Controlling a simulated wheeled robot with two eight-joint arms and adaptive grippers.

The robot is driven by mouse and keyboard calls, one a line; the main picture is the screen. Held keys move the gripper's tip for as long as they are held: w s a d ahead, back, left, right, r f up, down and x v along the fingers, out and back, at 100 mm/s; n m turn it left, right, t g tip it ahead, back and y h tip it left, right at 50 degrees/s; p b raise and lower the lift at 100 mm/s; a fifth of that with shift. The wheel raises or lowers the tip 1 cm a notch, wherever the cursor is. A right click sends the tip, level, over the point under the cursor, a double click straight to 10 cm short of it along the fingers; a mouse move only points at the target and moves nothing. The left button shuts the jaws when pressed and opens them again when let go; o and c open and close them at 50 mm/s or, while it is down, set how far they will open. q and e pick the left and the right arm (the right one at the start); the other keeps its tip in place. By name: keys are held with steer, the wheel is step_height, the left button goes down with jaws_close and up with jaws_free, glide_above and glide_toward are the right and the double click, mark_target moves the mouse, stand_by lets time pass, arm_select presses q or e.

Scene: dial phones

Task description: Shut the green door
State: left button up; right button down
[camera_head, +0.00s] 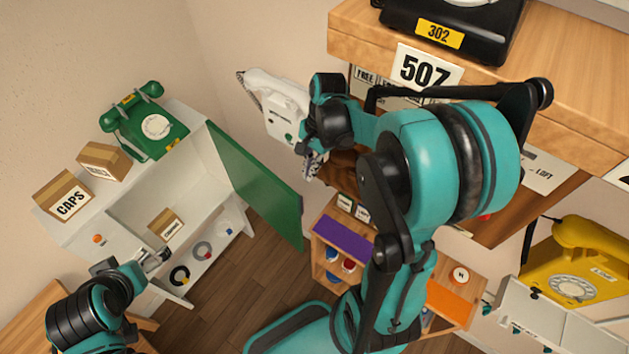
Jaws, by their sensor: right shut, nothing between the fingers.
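The green door (256,185) stands open on the right side of a white cabinet (193,170), swung outward so the box-like inside shows. My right gripper (311,168) is shut and empty, beyond the door's free edge and to its right, with a gap seen between them. The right arm crosses the middle of the picture. My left gripper (154,259) is low at the cabinet's front, below the open compartment; its fingers are too small to judge. A small carton (166,225) sits inside the compartment.
A green dial phone (147,123) and two cartons, one marked CAPS (64,195), stand on the cabinet. A white wall phone (273,107) is close to my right gripper. A small wooden shelf unit (325,252) stands right of the door. Bare wooden floor (240,275) lies between.

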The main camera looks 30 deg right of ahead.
steer(key=b+x, duration=0.2)
steer(key=x, duration=0.7)
steer(key=shift+a, duration=0.1)
